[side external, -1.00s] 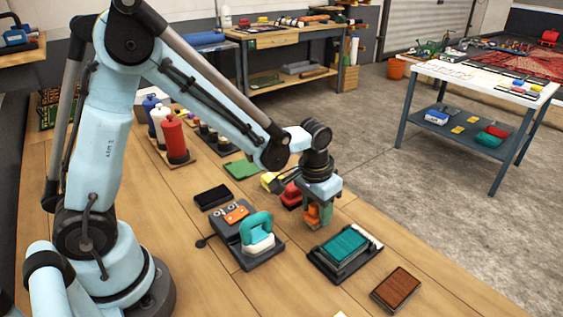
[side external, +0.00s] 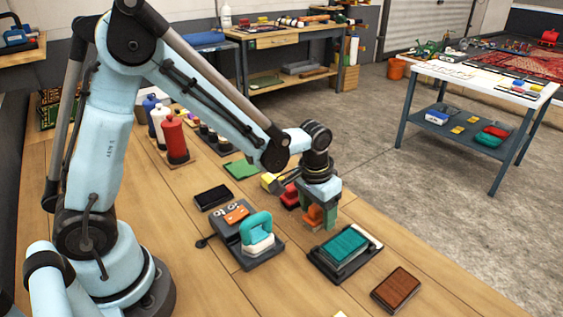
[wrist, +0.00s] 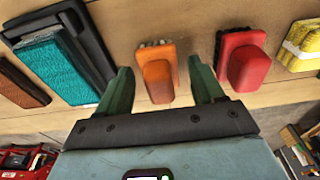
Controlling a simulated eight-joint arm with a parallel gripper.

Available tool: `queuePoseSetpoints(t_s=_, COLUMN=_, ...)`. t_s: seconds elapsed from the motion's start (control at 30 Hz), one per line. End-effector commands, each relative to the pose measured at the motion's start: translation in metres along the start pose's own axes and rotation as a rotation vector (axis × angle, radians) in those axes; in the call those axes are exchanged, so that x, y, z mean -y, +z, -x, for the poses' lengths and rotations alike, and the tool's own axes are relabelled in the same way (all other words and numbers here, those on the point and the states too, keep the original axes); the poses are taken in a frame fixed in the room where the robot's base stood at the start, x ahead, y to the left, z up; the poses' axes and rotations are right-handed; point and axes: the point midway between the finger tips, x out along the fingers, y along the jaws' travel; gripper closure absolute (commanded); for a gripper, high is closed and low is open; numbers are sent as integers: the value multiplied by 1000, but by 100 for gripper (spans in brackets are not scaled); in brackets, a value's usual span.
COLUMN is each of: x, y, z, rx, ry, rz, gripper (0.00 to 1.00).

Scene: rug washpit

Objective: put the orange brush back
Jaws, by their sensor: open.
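The orange brush (wrist: 157,75) stands on the wooden bench in a row, between the teal pad in its dark tray (wrist: 60,65) and the red brush (wrist: 243,60). It also shows in the side view (side external: 314,214), partly hidden by my gripper. My gripper (wrist: 162,88) is open, with its green fingers on either side of the orange brush and visible gaps between them and it. In the side view my gripper (side external: 317,212) points down over the brush.
A yellow brush (wrist: 302,45) stands past the red one. A brown block (side external: 396,289) lies beyond the teal pad. A dark stand (side external: 232,235) with an orange piece and a teal-handled brush (side external: 257,233) is close to my gripper's left. Bare bench lies in front.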

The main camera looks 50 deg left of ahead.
Motion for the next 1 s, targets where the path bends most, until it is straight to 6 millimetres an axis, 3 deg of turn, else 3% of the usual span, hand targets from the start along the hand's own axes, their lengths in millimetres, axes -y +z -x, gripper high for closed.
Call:
queuePoseSetpoints(t_s=0.17, x=0, y=0, z=20, rx=0, ry=0, rz=0, gripper=33)
queuePoseSetpoints(t_s=0.6, x=0, y=0, z=94, rx=0, ry=0, rz=0, gripper=33)
queuePoseSetpoints(t_s=1.0, x=3, y=4, z=123, rx=-19, ry=2, rz=1, gripper=33)
